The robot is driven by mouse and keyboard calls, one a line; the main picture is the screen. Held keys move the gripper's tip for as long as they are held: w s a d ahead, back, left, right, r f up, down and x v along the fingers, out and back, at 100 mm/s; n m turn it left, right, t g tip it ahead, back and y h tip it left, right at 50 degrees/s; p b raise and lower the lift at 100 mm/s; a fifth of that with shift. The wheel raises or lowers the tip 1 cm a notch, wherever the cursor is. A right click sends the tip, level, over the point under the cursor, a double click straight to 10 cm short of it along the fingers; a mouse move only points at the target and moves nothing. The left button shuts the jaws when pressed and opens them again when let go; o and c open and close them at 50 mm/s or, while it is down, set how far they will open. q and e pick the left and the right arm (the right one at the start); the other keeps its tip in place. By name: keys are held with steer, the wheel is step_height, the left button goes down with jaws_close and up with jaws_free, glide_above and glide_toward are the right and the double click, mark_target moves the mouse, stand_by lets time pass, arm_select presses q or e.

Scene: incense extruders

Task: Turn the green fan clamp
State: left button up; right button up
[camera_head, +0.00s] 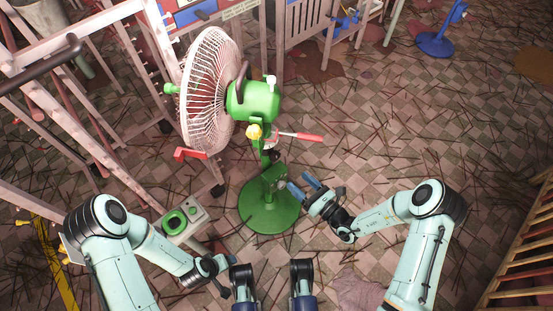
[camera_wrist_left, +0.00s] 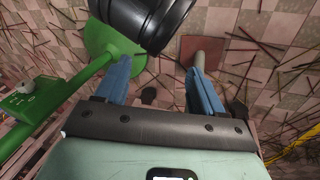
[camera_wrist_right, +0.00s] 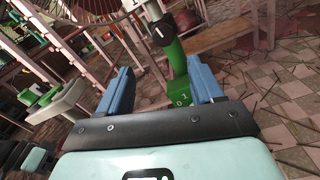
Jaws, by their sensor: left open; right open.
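The green fan has a white grille (camera_head: 205,95), a green motor housing (camera_head: 252,102) and a round green base (camera_head: 262,212). A yellow knob (camera_head: 254,131) sits under the housing, and a red-handled lever (camera_head: 300,136) sticks out to its right. A dark knob on the post shows in the right wrist view (camera_wrist_right: 162,32). I cannot tell which part is the clamp. My right gripper (camera_head: 305,188) is open and empty, right of the lower post and below the lever; the post stands beyond its fingers (camera_wrist_right: 160,88). My left gripper (camera_wrist_left: 161,88) is open and empty, with the base beyond it.
A small grey box with a green ring (camera_head: 178,222) stands left of the base. Pale wooden frames (camera_head: 150,70) crowd the left and back. A blue stand (camera_head: 435,43) is far right, and a slatted wooden piece (camera_head: 525,255) is at the right edge. Thin sticks litter the checkered floor.

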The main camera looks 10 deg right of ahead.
steer(key=n, duration=0.2)
steer(key=b, duration=0.2)
glide_toward(277, 157)
steer(key=x, duration=0.3)
arm_select(q)
step_height(277, 157, down, 6)
steer(key=s+a+b, duration=0.1)
steer(key=a, duration=0.1)
steer(key=shift+g+b, duration=0.3)
arm_select(e)
steer(key=x, duration=0.7)
steer(key=shift+w+a, duration=0.2)
steer(key=shift+w, duration=0.1)
arm_select(q)
steer(key=shift+s+r, duration=0.1)
steer(key=shift+r, duration=0.05)
